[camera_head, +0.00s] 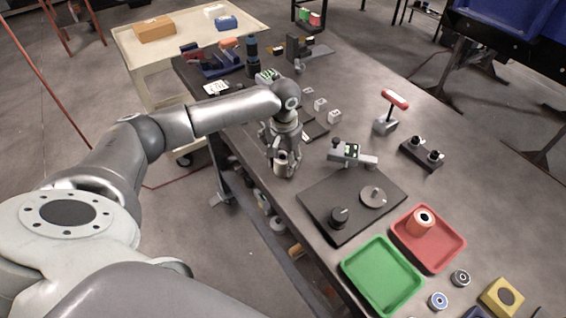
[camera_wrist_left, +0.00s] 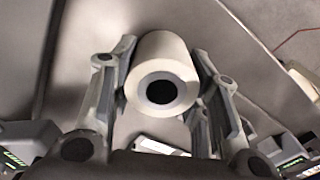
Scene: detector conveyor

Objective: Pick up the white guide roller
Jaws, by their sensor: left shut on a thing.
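The white guide roller (camera_wrist_left: 162,62) is a short cream-white cylinder with a dark bore, seen end-on between the fingers in the left wrist view. My left gripper (camera_wrist_left: 160,95) is shut on it, with one finger against each side. In the head view my left gripper (camera_head: 284,160) points down at the table's left edge, and a pale part of the roller (camera_head: 282,168) shows between its fingers. I cannot tell whether the roller still touches the table. My right gripper is in neither view.
A red-handled tool (camera_head: 390,112) stands farther back.

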